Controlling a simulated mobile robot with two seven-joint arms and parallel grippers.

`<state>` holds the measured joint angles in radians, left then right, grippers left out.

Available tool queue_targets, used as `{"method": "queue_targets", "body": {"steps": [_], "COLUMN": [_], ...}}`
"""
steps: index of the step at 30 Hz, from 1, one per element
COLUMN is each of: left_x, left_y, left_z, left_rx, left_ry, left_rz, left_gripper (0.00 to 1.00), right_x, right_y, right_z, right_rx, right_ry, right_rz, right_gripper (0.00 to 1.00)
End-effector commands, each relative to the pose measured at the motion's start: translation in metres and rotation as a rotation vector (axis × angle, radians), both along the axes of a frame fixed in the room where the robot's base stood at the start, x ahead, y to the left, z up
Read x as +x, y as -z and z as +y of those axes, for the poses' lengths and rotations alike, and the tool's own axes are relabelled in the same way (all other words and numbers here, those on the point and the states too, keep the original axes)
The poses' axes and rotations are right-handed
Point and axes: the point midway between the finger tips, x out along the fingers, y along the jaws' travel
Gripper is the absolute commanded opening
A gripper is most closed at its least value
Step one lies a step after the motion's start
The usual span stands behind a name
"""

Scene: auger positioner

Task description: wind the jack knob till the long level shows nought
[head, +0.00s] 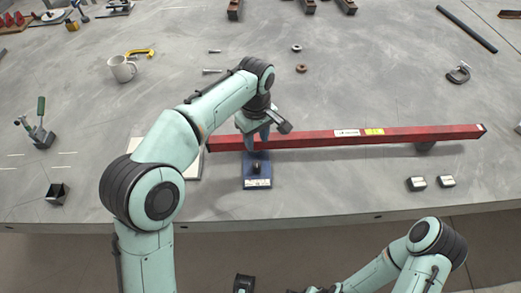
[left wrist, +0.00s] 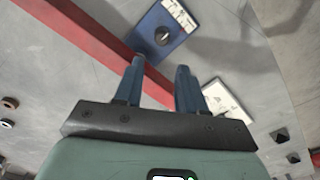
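The long level is a red bar (head: 310,139) lying across the table, with a white label and a yellow one; its reading is too small to tell. The jack is a blue block (head: 247,183) with a black knob (head: 257,168) on top, at the near side of the bar's left part. My left gripper (head: 257,144) is above the bar, just behind the knob, pointing down. In the left wrist view its two fingers (left wrist: 161,66) are apart with nothing between them; the knob (left wrist: 162,37) and red bar (left wrist: 95,30) lie beyond.
A pale plate (head: 191,170) lies left of the jack. Two small boxes (head: 417,184) sit at the near right. A mug (head: 122,69), clamp (head: 459,74) and several loose parts lie farther back.

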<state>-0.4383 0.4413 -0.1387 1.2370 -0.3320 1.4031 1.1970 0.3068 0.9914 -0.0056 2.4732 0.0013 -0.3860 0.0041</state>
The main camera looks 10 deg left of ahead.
Motion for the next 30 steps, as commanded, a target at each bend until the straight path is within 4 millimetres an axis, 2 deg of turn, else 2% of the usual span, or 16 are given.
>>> {"method": "queue_targets", "body": {"steps": [5,12,18,24,30], "left_x": [-0.001,-0.001,-0.001,-0.001,0.0], "left_y": [0.026,0.078,0.112,0.129,0.132], "left_z": [0.001,0.001,0.0,0.0,0.0], "left_rx": [0.002,0.002,0.0,0.0,-0.001], "left_ry": [0.0,0.0,0.0,0.001,0.0], "left_rz": [0.005,0.006,0.004,0.003,0.001], "left_gripper": [0.4,0.4,0.4,0.4,0.4], "right_x": [0.0,0.003,0.005,0.007,0.007], "right_y": [0.006,0.014,0.018,0.02,0.02], "right_z": [0.0,0.0,0.0,0.0,0.0], "right_rx": [-0.001,-0.003,-0.004,-0.005,-0.005], "right_ry": [0.002,0.004,0.006,0.007,0.008], "right_rz": [-0.002,-0.016,-0.025,-0.029,-0.031], "right_gripper": [0.61,0.61,0.61,0.61,0.61]}}
